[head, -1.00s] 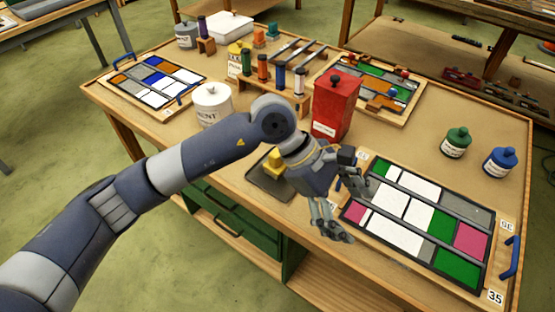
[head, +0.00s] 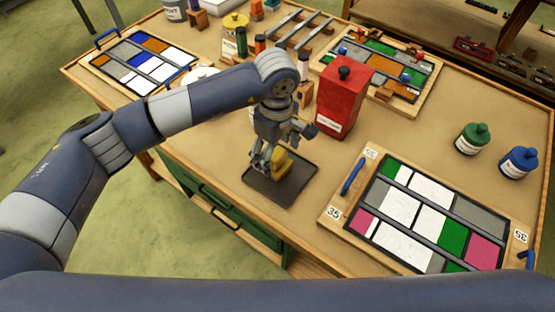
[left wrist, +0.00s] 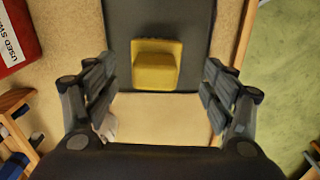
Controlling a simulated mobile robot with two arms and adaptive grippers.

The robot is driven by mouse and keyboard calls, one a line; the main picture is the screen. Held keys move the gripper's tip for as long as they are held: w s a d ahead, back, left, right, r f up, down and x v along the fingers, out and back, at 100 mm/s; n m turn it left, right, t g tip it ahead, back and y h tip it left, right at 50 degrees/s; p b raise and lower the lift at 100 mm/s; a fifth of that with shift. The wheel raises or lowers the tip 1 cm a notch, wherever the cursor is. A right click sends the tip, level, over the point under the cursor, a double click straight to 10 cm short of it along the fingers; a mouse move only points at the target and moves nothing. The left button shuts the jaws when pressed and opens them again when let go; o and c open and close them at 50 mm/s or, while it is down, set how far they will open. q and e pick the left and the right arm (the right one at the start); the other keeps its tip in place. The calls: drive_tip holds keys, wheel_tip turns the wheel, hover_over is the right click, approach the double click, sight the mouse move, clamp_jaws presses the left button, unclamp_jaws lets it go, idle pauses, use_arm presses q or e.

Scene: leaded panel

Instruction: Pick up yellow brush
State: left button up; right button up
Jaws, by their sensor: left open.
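The yellow brush (head: 283,167) sits on a dark grey mat (head: 284,193) near the table's front edge. In the left wrist view the brush (left wrist: 156,68) looks like a yellow block on the mat (left wrist: 190,20), ahead of the fingers and roughly centred between them. My left gripper (head: 269,162) is open and empty, pointing down at the brush and hiding part of it in the head view. In the left wrist view my gripper's fingers (left wrist: 158,82) stand wide apart with a gap on each side of the brush. My right gripper is out of view.
A red container (head: 342,97) stands behind and right of the gripper. A leaded panel (head: 430,212) in a wooden frame lies to the right. Green (head: 471,138) and blue (head: 518,163) bottles stand at the right. Several coloured cylinders stand behind my arm.

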sight(278, 163)
use_arm(q)
drive_tip(key=shift+w+f, duration=0.1)
drive_tip(key=shift+f, duration=0.25)
wheel_tip(278, 163, down, 4)
drive_tip(key=p, duration=0.2)
drive_tip(key=shift+w+d+f+p, duration=0.1)
drive_tip(key=shift+f+p, duration=0.05)
drive_tip(key=shift+p, duration=0.15)
drive_tip(key=shift+f, duration=0.25)
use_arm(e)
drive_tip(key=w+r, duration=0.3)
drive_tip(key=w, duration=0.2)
use_arm(q)
drive_tip(key=shift+w+f, duration=0.1)
drive_tip(key=shift+c, duration=1)
drive_tip(key=c, duration=1)
drive_tip(key=shift+c, duration=0.2)
drive_tip(key=shift+r, duration=0.35)
wheel_tip(278, 163, up, 9)
drive_tip(key=b, duration=0.3)
drive_tip(key=shift+f, duration=0.2)
drive_tip(key=shift+r, duration=0.45)
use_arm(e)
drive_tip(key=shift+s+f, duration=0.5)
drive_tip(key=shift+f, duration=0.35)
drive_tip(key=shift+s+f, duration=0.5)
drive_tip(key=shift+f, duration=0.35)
